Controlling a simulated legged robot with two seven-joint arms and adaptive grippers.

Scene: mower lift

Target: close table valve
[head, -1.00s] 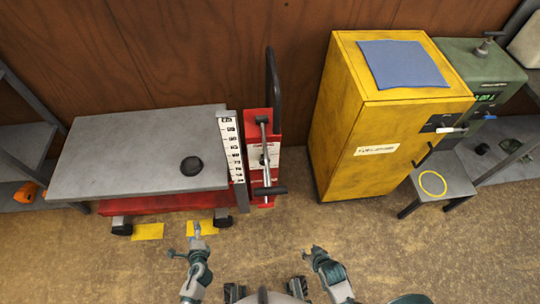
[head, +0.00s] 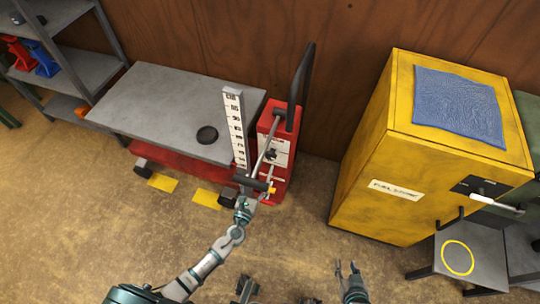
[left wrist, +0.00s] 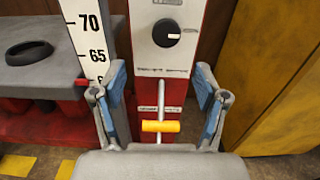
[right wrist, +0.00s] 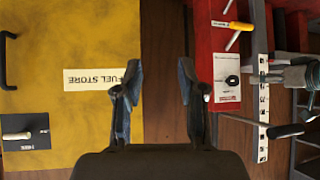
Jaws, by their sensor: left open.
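The lift table (head: 165,100) is grey with a red control column (head: 277,150) at its right end. The column bears a black knob (left wrist: 167,32) with a white pointer on a white plate. Below it a short rod carries a yellow handle (left wrist: 160,126); it also shows in the head view (head: 271,190). I cannot tell which one is the valve. My left gripper (left wrist: 160,105) is open in front of the column, its fingers at either side of the yellow handle in the picture; contact cannot be told. My right gripper (right wrist: 158,88) is open and empty, away from the column.
A black T-handled lever (head: 250,183) stands close to my left gripper, beside the height scale (head: 235,130). A yellow fuel cabinet (head: 400,170) stands right, with a stool (head: 470,250) before it. A black disc (head: 207,135) lies on the table. The floor in front is clear.

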